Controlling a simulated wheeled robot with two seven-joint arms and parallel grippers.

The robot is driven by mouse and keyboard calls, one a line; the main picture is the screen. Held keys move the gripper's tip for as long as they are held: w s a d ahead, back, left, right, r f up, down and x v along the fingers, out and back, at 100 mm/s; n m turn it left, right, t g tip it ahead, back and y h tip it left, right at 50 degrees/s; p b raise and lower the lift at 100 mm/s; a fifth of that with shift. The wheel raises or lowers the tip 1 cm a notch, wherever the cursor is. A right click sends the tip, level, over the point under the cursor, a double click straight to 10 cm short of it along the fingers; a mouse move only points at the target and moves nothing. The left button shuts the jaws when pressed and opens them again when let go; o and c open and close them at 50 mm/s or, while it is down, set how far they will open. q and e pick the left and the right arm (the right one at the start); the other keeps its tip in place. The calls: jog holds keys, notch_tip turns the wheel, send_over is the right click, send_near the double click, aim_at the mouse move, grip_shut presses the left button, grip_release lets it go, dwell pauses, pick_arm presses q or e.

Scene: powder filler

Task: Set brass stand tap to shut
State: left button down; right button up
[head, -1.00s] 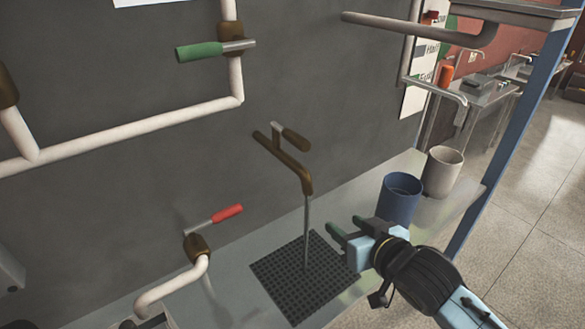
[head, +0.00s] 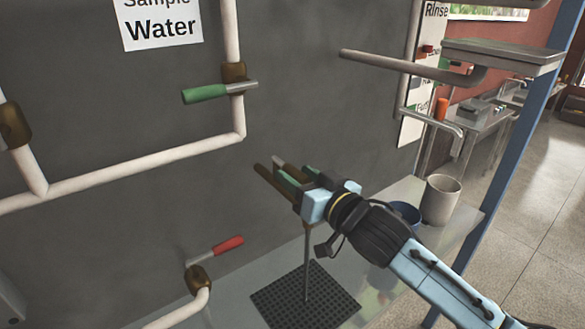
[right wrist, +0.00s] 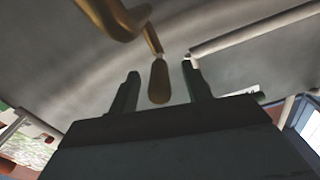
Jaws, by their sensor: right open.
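The brass stand tap (head: 263,173) sticks out from the grey wall. Its spout end and most of its lever are hidden behind my right gripper in the head view. A thin stream (head: 307,262) runs down below the spout. My right gripper (head: 297,176) is open at the tap, its green fingers by the lever. In the right wrist view the lever's brass grip (right wrist: 158,82) lies between the two spread fingers, with clear gaps on both sides. The tap's curved brass body (right wrist: 108,18) shows above it. My left gripper is not in view.
A black drain grate (head: 303,296) lies under the stream. A red-handled valve (head: 228,244) and a green-handled valve (head: 205,94) are to the left. A blue cup (head: 405,213), partly hidden by my arm, and a pale cup (head: 440,200) stand on the right.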

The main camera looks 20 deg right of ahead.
jog(key=shift+x, duration=1.2)
jog(key=shift+c, duration=0.4)
grip_shut()
